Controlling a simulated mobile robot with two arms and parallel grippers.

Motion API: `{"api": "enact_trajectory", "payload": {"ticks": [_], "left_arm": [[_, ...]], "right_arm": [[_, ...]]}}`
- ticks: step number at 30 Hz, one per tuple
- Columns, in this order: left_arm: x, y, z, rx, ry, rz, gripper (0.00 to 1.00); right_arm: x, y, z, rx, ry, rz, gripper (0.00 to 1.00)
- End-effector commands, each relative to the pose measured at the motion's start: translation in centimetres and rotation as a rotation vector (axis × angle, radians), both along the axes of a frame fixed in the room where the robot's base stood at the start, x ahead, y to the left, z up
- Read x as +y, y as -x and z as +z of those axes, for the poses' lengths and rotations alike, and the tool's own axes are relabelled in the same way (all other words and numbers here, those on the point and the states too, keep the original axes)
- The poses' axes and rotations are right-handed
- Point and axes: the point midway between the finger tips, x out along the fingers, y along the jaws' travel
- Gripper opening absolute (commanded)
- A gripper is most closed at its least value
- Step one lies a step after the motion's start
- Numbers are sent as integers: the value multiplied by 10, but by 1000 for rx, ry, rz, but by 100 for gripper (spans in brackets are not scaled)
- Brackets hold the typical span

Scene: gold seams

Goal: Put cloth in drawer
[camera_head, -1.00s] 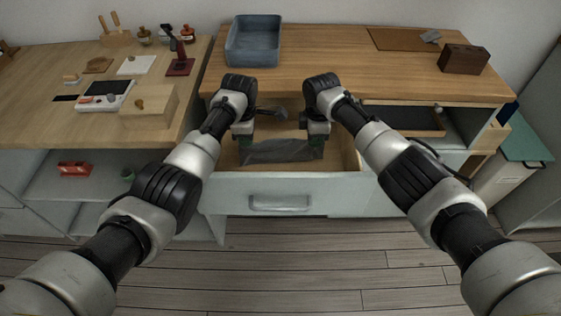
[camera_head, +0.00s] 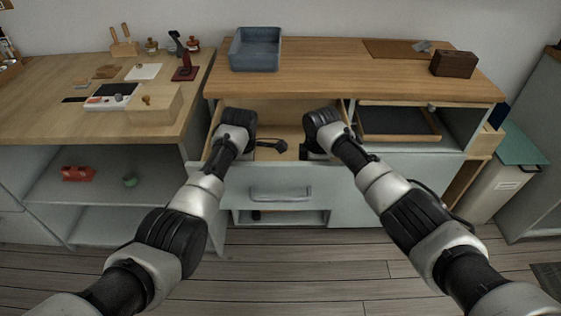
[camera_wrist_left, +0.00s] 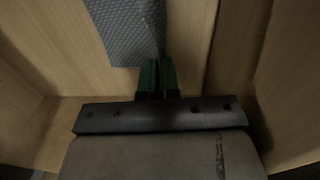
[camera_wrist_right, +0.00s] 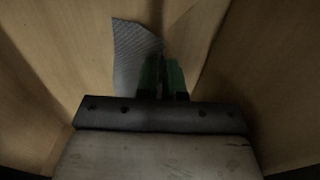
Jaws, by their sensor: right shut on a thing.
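The drawer (camera_head: 281,170) under the wooden counter is pulled open. My two arms reach down into it from either side. The grey textured cloth (camera_wrist_left: 112,22) lies low between the wooden drawer walls in the left wrist view. It also shows in the right wrist view (camera_wrist_right: 128,52). In the head view the cloth and fingertips are hidden by the drawer front and my wrists. My right gripper (camera_wrist_right: 166,72) is shut on an edge of the cloth. My left gripper (camera_wrist_left: 159,74) has its green fingers close together at the cloth's near edge; whether they pinch it is unclear.
A blue-grey bin (camera_head: 256,66) and a dark brown box (camera_head: 454,64) stand on the counter above. A dark tray (camera_head: 396,123) sits in the open compartment to the right. A dark curved item shows between my wrists.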

Motion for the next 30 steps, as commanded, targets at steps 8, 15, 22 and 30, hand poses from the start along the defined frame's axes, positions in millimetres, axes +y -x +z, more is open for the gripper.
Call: {"api": "enact_trajectory", "payload": {"ticks": [8,15,22,30], "left_arm": [[0,0,0,0,0,0,21],[0,0,1,0,0,0,47],[0,2,6,-1,1,-1,47],[-1,21,42,-3,1,-2,47]], "right_arm": [[0,0,0,1,0,0,26],[0,0,0,1,0,0,47],[0,2,6,-1,-1,1,47],[0,21,42,-1,-2,2,47]]}}
